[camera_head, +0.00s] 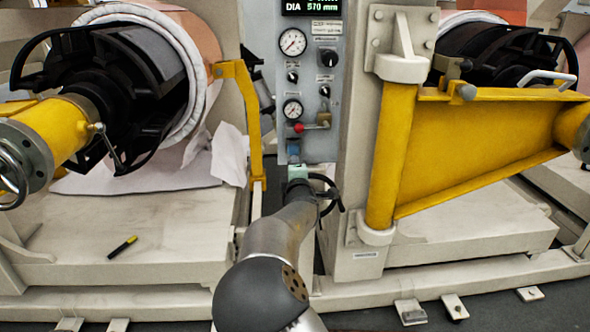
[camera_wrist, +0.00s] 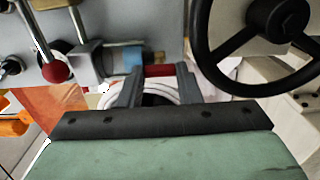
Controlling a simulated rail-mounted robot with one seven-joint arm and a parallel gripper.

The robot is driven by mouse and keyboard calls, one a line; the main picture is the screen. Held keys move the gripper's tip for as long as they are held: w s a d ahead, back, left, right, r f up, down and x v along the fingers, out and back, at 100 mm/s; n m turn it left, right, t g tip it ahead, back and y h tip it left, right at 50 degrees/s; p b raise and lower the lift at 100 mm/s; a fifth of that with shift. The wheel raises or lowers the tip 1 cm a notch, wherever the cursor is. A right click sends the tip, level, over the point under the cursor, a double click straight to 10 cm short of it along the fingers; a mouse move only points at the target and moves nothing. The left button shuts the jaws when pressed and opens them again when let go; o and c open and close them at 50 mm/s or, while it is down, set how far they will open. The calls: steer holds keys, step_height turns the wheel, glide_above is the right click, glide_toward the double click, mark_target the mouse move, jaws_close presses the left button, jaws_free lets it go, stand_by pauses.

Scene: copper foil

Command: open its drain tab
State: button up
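My gripper (camera_wrist: 159,72) is in front of the control panel, its two grey fingers apart. A dark red bar (camera_wrist: 158,71), possibly the drain tab, shows in the gap between the fingertips. It nearly spans the gap, and I cannot tell whether either finger touches it. A blue part (camera_wrist: 131,58) is just above and left of the gap in the wrist view. In the head view a blue part (camera_head: 293,151) is low on the grey panel (camera_head: 311,85), just above my gripper (camera_head: 298,172). The fingertips are too small to make out there.
A red ball-ended lever (camera_head: 299,127) and a brass-coloured part (camera_head: 323,117) are just above. A black handwheel (camera_wrist: 255,40) stands close to my right finger in the wrist view. A yellow bracket (camera_head: 256,130) and a yellow swing arm (camera_head: 470,140) flank the panel.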

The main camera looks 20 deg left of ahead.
steer(key=o, duration=0.4)
steer(key=shift+s, duration=0.15)
steer(key=p+v, duration=0.2)
steer(key=v, duration=1.5)
steer(key=shift+d, duration=0.15)
